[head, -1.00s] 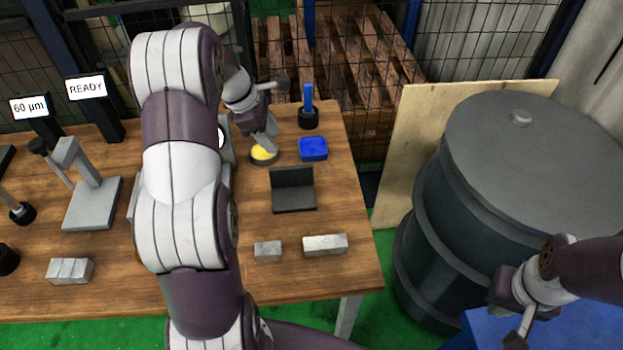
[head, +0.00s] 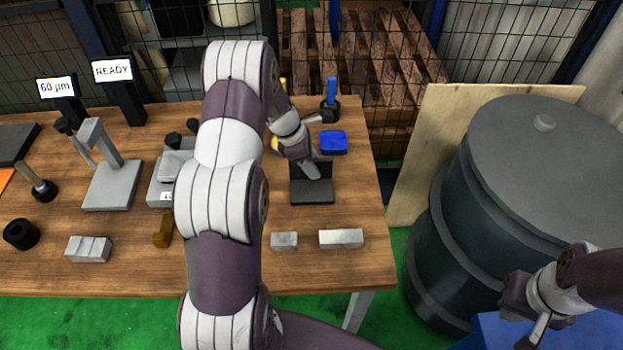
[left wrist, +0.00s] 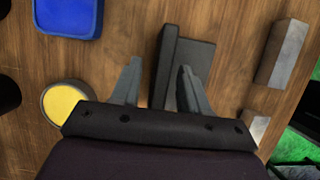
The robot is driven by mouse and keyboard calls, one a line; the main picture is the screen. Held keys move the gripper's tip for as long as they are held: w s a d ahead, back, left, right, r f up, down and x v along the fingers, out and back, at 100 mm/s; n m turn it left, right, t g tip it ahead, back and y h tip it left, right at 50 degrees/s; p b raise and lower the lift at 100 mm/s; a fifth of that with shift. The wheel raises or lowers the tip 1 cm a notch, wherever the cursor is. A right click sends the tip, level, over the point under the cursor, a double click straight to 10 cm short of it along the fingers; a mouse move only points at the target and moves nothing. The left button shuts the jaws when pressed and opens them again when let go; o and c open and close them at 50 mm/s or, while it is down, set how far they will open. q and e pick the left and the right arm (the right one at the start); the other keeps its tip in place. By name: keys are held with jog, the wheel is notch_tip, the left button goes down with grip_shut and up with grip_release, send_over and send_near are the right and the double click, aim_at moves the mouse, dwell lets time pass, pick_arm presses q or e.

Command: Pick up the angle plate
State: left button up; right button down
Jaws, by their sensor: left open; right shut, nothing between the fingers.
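The angle plate (head: 312,197) is a dark grey L-shaped block on the right part of the wooden table, with its upright wall at the back. My left gripper (head: 312,172) is over it and hides part of the wall. In the left wrist view, the open fingers of the left gripper (left wrist: 160,85) appear on either side of the wall of the angle plate (left wrist: 166,62), with the right finger overlapping the base. I cannot tell the remaining height. My right gripper (head: 536,332) is shut and empty at the lower right, away from the table.
A blue box (head: 334,142) and a yellow-topped round tin (left wrist: 67,102) lie near the angle plate. Two metal blocks, a longer one (head: 341,238) and a shorter one (head: 284,240), lie in front. A dark drum (head: 500,210) stands right of the table.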

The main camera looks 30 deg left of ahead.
dwell(0.3)
pick_arm(q)
jog(key=shift+f, duration=0.2)
dwell(0.4)
grip_shut()
dwell(1.2)
jog(key=shift+w+a+r, duration=0.1)
